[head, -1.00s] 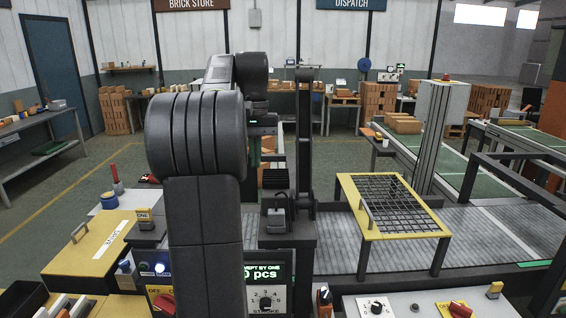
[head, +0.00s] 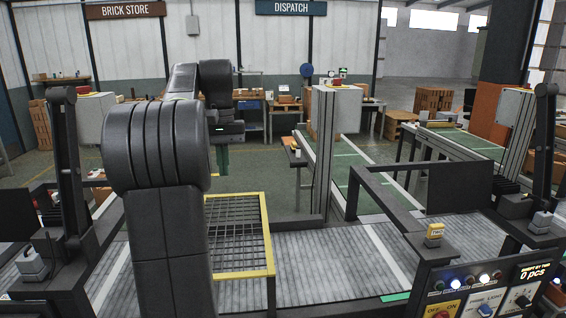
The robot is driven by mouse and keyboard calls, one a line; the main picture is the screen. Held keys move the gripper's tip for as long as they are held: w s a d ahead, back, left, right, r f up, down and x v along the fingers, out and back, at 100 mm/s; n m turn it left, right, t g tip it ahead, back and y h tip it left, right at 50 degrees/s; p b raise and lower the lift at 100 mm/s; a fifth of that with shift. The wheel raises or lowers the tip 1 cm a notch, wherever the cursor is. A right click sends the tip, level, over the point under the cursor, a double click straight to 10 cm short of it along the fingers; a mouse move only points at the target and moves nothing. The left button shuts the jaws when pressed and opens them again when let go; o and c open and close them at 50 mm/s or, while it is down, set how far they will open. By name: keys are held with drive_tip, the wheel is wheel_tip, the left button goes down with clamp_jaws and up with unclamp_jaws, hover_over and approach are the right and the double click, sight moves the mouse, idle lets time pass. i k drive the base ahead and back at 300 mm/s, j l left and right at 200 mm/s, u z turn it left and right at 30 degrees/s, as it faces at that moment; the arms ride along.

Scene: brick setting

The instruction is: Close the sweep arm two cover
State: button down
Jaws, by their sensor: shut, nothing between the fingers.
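A yellow-framed mesh cover (head: 268,235) lies over the belt further left, partly hidden by my arm. I cannot tell for sure which piece is the sweep arm two cover. My gripper (head: 222,163) hangs shut and empty beyond the mesh cover, apart from it and left of the frame.
A control panel (head: 490,290) reading 0 pcs stands at the front right. Another dark sweep arm (head: 65,165) is at the left. A grey post (head: 325,145) stands behind the belt. The grey belt (head: 330,260) right of the mesh is clear.

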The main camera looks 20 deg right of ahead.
sight(458, 186)
drive_tip(key=l, duration=1.85)
drive_tip(key=k+l, duration=0.15)
drive_tip(key=l, duration=1.7)
